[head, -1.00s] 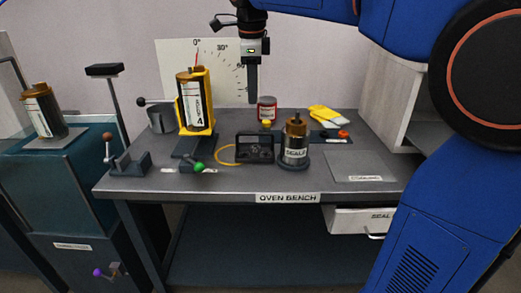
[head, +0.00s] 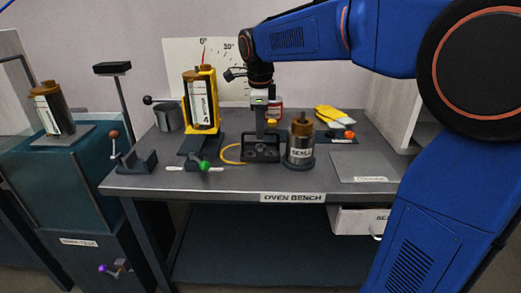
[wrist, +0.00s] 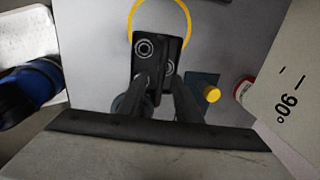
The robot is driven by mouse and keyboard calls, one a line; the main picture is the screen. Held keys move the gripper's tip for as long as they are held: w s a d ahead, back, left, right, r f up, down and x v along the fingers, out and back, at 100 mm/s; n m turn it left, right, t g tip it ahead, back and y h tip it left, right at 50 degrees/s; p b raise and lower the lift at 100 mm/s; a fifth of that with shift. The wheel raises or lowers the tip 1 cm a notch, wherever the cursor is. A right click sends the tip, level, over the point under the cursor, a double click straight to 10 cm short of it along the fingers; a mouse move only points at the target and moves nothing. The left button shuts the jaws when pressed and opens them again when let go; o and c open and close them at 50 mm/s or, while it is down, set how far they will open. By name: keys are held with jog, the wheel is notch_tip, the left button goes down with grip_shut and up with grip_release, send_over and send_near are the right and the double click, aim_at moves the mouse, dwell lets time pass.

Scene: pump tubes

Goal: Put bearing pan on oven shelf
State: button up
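The bearing pan is a small dark tray with a raised handle (head: 259,146) on the bench (head: 235,181), left of the SEALS canister (head: 301,146). In the wrist view the pan (wrist: 155,45) shows round ring shapes at its far part. My gripper (head: 260,133) points straight down at the pan. In the wrist view its two fingers (wrist: 161,85) stand apart, with part of the dark pan between them; contact is unclear. No thing labelled oven shelf shows; a pale open-sided cabinet (head: 387,85) stands at the right, its inside mostly hidden by my arm.
A yellow stand with a labelled cylinder (head: 201,103) and a green-knobbed clamp (head: 203,165) are left of the pan. A yellow hose (head: 231,153) loops beside it. A red-capped jar (head: 275,113) and yellow gloves (head: 331,114) are behind. The bench's front right plate (head: 362,167) is clear.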

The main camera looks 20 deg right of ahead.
jog(key=shift+w+d+f, duration=0.1)
jog(key=shift+w+f, duration=0.1)
jog(key=shift+f, duration=0.65)
jog(key=shift+w+d+f, duration=0.1)
jog(key=shift+w+f, duration=0.1)
jog(key=shift+f, duration=0.6)
grip_shut()
jog(key=shift+r, duration=0.15)
notch_tip(320, 180, up, 18)
jog(key=shift+f, duration=0.2)
